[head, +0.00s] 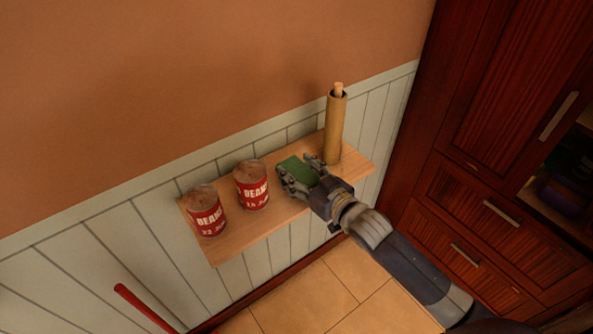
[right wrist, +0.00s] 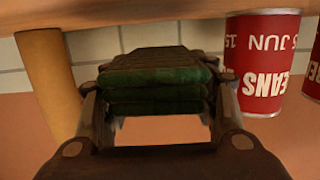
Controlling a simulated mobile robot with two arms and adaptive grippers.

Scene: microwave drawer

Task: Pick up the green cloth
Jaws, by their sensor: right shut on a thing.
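The green cloth (head: 297,171) is a folded, layered block over the wooden wall shelf (head: 231,246) in the head view. My right gripper (head: 302,180) is shut on it. In the right wrist view the cloth (right wrist: 157,82) sits between the two fingers of my right gripper (right wrist: 157,98), with its stacked folds facing the camera. The wrist picture is upside down, with the shelf along its top. I cannot tell whether the cloth still touches the shelf. My left gripper is not in view.
Two red bean cans (head: 207,212) (head: 252,186) stand on the shelf left of the cloth; one is close to a finger in the wrist view. A tan cylinder (head: 335,128) stands right of it. A dark wooden cabinet (head: 490,150) is at the right. A red rod (head: 143,306) is lower left.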

